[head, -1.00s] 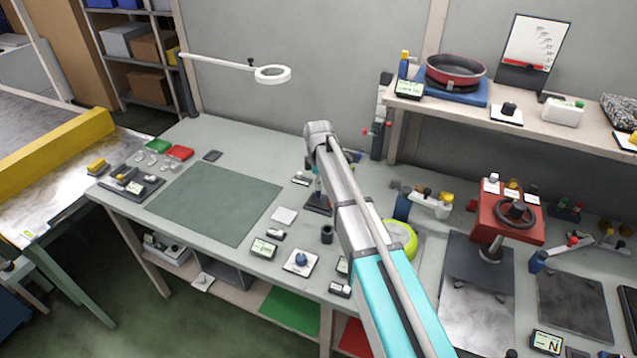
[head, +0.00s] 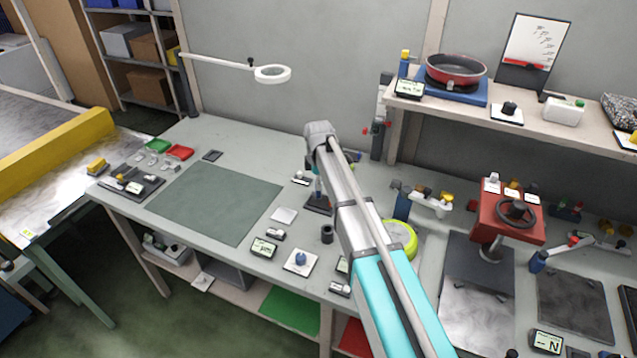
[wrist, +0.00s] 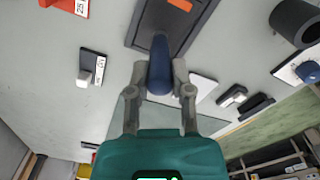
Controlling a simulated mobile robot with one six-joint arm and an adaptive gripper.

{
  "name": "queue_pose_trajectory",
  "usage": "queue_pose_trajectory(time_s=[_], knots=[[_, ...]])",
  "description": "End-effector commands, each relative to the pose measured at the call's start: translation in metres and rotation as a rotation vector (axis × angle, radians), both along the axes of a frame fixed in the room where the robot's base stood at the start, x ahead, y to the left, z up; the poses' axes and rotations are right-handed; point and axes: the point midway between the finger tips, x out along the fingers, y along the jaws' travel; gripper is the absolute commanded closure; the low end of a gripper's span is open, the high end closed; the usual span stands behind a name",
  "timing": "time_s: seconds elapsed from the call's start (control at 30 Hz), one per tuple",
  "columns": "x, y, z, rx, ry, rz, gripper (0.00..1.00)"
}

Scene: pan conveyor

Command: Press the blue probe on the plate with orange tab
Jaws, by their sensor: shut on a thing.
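In the wrist view my gripper (wrist: 160,78) is shut on the blue probe (wrist: 160,58), whose dark blue body sticks out between the two fingers. Its far end lies over the dark plate (wrist: 140,32), which carries an orange tab (wrist: 180,5) at the top edge of the picture. I cannot tell whether the probe touches the plate. In the head view my arm hides most of the gripper and probe; a dark plate (head: 318,209) shows beside the arm on the bench.
In the head view a green mat (head: 215,205) lies left on the bench. A white pad with a blue knob (head: 301,259), a black cup (head: 327,234) and small displays stand near the front edge. A ring lamp (head: 272,74) hangs behind. A red wheel-topped press (head: 508,219) stands right.

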Motion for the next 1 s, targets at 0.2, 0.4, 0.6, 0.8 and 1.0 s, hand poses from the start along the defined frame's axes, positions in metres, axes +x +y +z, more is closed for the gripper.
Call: queue_pose_trajectory(time_s=[0.2,0.4,0.6,0.8,1.0], knots=[[0.0000,-0.0001,-0.0024,0.000,0.000,0.000,1.00],[0.0000,-0.0001,-0.0040,0.000,0.000,0.000,1.00],[0.0000,0.0000,-0.0057,0.000,0.000,0.000,1.00],[0.0000,0.0000,-0.0074,0.000,0.000,0.000,1.00],[-0.0001,0.0000,-0.0081,0.000,0.000,0.000,1.00]])
